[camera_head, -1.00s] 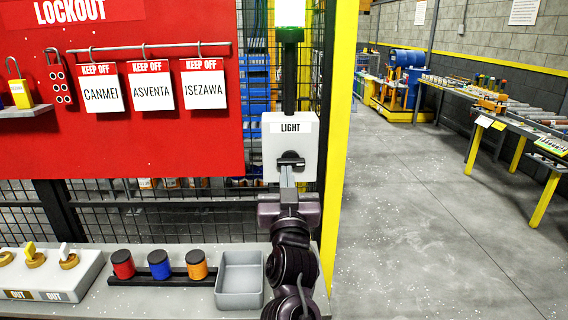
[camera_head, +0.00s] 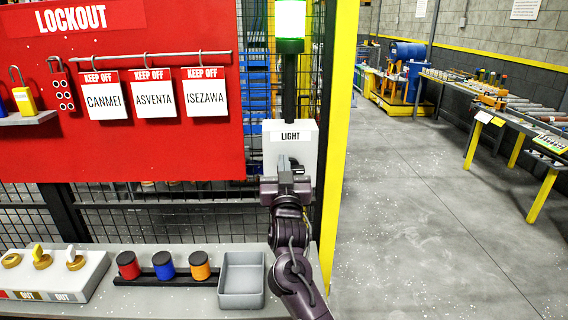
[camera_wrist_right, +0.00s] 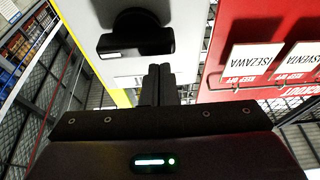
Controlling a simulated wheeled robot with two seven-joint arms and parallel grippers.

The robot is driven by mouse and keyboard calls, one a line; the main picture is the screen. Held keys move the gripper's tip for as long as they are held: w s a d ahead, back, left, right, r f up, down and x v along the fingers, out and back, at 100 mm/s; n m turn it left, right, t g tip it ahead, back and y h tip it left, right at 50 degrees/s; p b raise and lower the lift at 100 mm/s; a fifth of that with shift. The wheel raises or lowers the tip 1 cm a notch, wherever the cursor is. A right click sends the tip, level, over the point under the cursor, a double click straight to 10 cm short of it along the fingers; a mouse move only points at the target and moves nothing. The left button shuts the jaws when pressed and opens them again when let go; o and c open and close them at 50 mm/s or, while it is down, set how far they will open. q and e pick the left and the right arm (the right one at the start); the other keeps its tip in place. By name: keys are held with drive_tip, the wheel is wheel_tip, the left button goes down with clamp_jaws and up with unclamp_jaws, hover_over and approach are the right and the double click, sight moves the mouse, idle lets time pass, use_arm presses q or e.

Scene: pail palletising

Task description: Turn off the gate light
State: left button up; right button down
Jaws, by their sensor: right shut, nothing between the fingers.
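The white switch box labelled LIGHT (camera_head: 308,150) is mounted on the mesh fence, right of the red board. Its black rotary knob (camera_head: 295,162) is partly hidden by my gripper. Above the box the lamp (camera_head: 290,18) glows bright green-white. My right gripper (camera_head: 284,166) is shut and empty, in front of the box at knob height. In the right wrist view, which is upside down, the knob (camera_wrist_right: 135,44) shows its bar lying about level, and the shut fingers (camera_wrist_right: 160,72) are close beside it. Whether they touch cannot be told. My left gripper is out of view.
The red lockout board (camera_head: 150,150) with hanging tags is to the left. Below, a shelf holds a grey tray (camera_head: 242,282), a rack of coloured pots (camera_head: 163,266) and a white key block (camera_head: 50,272). A yellow post (camera_head: 340,120) stands right of the box; open floor lies beyond.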

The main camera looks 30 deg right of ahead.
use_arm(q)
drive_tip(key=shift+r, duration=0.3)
use_arm(e)
drive_tip(key=shift+s+f, duration=0.15)
drive_tip(key=shift+f, duration=0.55)
